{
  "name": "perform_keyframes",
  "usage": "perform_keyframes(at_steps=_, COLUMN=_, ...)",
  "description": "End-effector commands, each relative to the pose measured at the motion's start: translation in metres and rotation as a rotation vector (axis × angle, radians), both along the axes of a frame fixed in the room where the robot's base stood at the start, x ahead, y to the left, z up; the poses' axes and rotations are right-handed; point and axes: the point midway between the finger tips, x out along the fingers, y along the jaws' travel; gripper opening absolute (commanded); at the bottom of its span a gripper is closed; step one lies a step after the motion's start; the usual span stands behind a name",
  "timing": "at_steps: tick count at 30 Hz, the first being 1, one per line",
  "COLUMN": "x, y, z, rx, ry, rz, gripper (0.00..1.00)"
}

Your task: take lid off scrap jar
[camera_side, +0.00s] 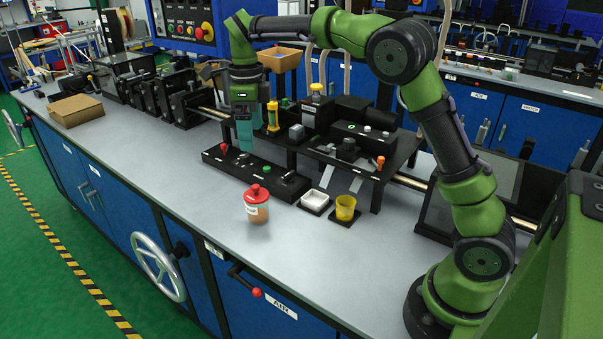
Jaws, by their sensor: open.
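The scrap jar (257,211) stands upright near the front of the grey bench, with a pale label and brownish contents. Its red lid (257,194) with a small knob sits on top of it. My gripper (245,148) points down above the back of the black control strip, up and behind the jar and apart from it. It is open, and I see nothing held in it. The fingers are small and partly blend with the teal part at the end of my arm.
A black control strip (256,174) with buttons lies behind the jar. Black machinery (350,150) fills the back. The bench in front and left of the jar is clear.

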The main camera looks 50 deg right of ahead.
Motion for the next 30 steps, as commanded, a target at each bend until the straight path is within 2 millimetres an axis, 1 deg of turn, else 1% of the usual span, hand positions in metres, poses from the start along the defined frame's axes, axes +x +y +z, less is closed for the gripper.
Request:
perform_keyframes(at_steps=9, x=-0.001, y=0.0, z=-0.068, rx=0.001, ry=0.006, rz=0.005, gripper=0.96)
perform_keyframes(at_steps=12, x=-0.001, y=0.0, z=-0.087, rx=0.0, ry=0.004, rz=0.004, gripper=0.96)
perform_keyframes(at_steps=15, x=0.0, y=0.0, z=-0.1, rx=0.002, ry=0.002, rz=0.003, gripper=0.96)
perform_keyframes(at_steps=20, x=0.0, y=0.0, z=-0.11, rx=0.001, ry=0.0, rz=0.005, gripper=0.96)
perform_keyframes(at_steps=22, x=0.001, y=0.0, z=-0.117, rx=0.001, ry=0.002, rz=0.004, gripper=0.96)
perform_keyframes(at_steps=27, x=0.003, y=0.001, z=-0.143, rx=0.001, ry=0.003, rz=0.004, gripper=0.96)
perform_keyframes(at_steps=30, x=0.004, y=0.002, z=-0.154, rx=0.002, ry=0.001, rz=0.005, gripper=0.96)
